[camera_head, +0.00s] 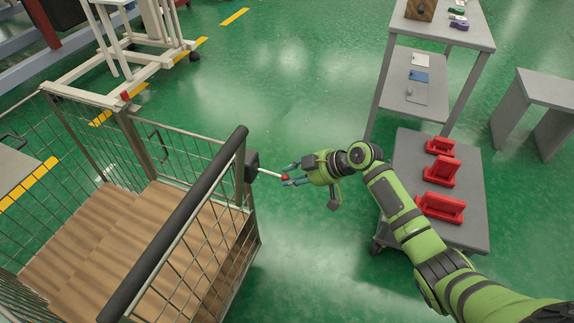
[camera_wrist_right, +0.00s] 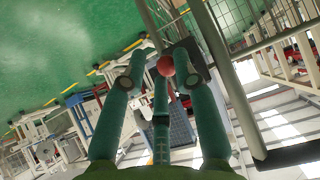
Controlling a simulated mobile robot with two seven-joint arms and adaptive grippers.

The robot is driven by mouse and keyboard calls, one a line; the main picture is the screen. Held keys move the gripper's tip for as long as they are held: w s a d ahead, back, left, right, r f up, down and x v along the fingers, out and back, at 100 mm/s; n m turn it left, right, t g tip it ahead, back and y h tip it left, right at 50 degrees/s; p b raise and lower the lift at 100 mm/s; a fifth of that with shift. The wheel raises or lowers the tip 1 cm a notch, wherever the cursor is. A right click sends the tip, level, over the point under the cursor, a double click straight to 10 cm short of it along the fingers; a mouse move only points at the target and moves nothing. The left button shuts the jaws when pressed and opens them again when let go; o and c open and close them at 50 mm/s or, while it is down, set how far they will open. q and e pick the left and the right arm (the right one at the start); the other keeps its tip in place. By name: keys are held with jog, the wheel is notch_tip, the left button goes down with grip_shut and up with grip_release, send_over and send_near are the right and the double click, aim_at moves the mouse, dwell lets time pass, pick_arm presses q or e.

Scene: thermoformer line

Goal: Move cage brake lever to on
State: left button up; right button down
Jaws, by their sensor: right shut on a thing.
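The cage (camera_head: 184,212) is a wire-sided cart with a wooden floor and a black top bar, at the left in the head view. Its brake lever (camera_head: 268,173) is a pale rod with a red knob, sticking out to the right from a dark block (camera_head: 252,165) on the cage's side. My right gripper (camera_head: 286,177) is at the lever's end, with its fingers around the red knob. In the right wrist view the red knob (camera_wrist_right: 166,66) sits between the teal fingertips, and the dark block is just behind it. My left gripper is not in view.
A white frame (camera_head: 70,72) stands behind the cage. Green floor lies open in the middle.

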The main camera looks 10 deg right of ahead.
jog(key=shift+s+a+f+b, duration=0.1)
jog(key=shift+a+f+b, duration=0.15)
jog(key=shift+f, duration=0.25)
jog(key=shift+s+a+f+b, duration=0.15)
jog(key=shift+f+b, duration=0.15)
jog(key=shift+f, duration=0.25)
jog(key=shift+a+f+b, duration=0.2)
jog(key=shift+f+b, duration=0.05)
jog(key=shift+f, duration=0.25)
jog(key=shift+w+a+f+b, duration=0.1)
jog(key=shift+a+f+b, duration=0.1)
jog(key=shift+f+b, duration=0.45)
jog(key=c, duration=0.9)
grip_release()
jog(key=shift+w+a, duration=0.1)
jog(key=shift+w, duration=0.05)
jog(key=shift+o, duration=0.2)
jog(key=s+d+p, duration=0.1)
jog(key=s+d, duration=0.2)
jog(key=d, duration=0.3)
jog(key=shift+s+d+r, duration=0.15)
jog(key=shift+s+r, duration=0.2)
